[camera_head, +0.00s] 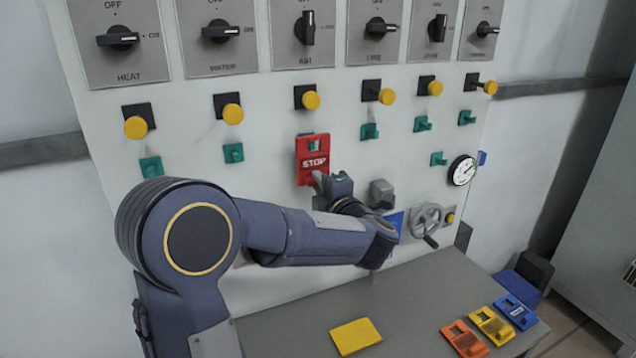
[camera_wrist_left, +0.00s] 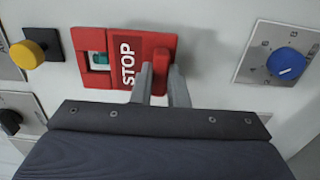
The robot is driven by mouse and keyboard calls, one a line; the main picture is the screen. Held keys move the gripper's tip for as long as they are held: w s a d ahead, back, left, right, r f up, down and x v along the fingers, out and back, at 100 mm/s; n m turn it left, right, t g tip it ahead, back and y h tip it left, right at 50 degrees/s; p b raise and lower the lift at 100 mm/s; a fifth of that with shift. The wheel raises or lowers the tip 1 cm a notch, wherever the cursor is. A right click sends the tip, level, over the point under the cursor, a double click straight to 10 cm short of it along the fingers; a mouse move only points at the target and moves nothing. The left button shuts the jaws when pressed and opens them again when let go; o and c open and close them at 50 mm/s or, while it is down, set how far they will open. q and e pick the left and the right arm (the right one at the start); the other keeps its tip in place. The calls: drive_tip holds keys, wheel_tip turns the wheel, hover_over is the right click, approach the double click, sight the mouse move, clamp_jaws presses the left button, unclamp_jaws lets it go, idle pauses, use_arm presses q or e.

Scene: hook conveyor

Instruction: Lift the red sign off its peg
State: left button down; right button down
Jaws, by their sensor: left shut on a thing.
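The red sign (camera_head: 311,160) with white STOP lettering hangs flat at the panel's middle, below a yellow button. In the left wrist view the red sign (camera_wrist_left: 125,62) appears turned sideways. A teal peg (camera_wrist_left: 101,59) shows through its square opening; a bit of this peg (camera_head: 308,134) also shows at the sign's top in the head view. My left gripper (camera_head: 319,179) is at the sign's lower part. In the wrist view my left gripper (camera_wrist_left: 161,80) has its fingers on either side of the sign's raised red grip and is shut on it. My right gripper is out of view.
Other teal pegs (camera_head: 233,153) and yellow buttons (camera_head: 232,114) stick out of the panel around the sign. A handwheel (camera_head: 427,220) is at the lower right. A yellow plate (camera_head: 356,336) and an orange sign (camera_head: 463,339) lie on the grey table (camera_head: 411,290).

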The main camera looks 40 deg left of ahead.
use_arm(q)
drive_tip(key=shift+v, duration=0.85)
drive_tip(key=shift+d, duration=0.1)
drive_tip(key=b+v, duration=0.1)
drive_tip(key=v, duration=0.7)
drive_tip(key=shift+b, duration=0.3)
drive_tip(key=shift+s, duration=0.1)
